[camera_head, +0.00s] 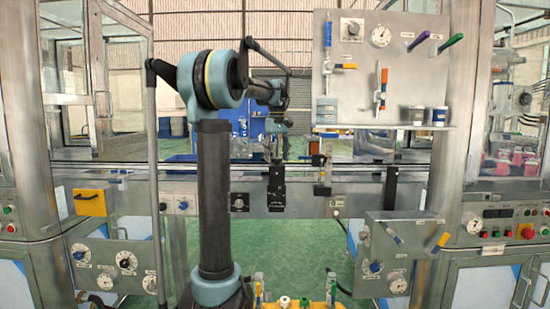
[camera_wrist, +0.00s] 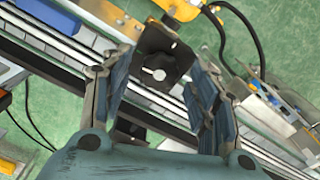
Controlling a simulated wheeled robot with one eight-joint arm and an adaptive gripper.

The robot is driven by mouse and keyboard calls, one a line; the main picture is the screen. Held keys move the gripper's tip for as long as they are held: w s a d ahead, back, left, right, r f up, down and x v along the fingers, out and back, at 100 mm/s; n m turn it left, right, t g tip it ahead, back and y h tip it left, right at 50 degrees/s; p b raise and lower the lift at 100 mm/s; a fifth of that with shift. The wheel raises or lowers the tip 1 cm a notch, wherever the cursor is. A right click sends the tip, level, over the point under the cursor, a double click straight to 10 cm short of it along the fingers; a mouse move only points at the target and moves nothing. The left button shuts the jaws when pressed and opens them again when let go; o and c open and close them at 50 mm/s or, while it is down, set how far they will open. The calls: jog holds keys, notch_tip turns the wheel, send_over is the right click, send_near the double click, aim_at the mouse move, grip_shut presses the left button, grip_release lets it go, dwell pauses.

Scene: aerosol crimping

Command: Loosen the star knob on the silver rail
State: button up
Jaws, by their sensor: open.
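The silver rail (camera_head: 220,168) runs across the scene; in the wrist view it (camera_wrist: 85,64) crosses diagonally. A black bracket (camera_head: 277,190) is mounted on the rail, and it also shows in the wrist view (camera_wrist: 179,62). My gripper (camera_head: 273,152) is above the rail near the bracket. In the wrist view my gripper (camera_wrist: 164,60) is open, with one finger on each side of the knob and nothing visibly gripped. I cannot tell the gap in depth.
A second bracket (camera_head: 320,178) stands on the rail to the right. A yellow part (camera_wrist: 180,10) and a black cable (camera_wrist: 243,22) are near the bracket in the wrist view. A tool panel (camera_head: 385,65) hangs behind at the right. Two dial panels (camera_head: 122,262) (camera_head: 388,255) stand in front.

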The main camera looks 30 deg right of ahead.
jog(key=c, duration=1.1)
jog(key=shift+m, duration=1)
jog(key=o, duration=1.1)
notch_tip(320, 180, up, 12)
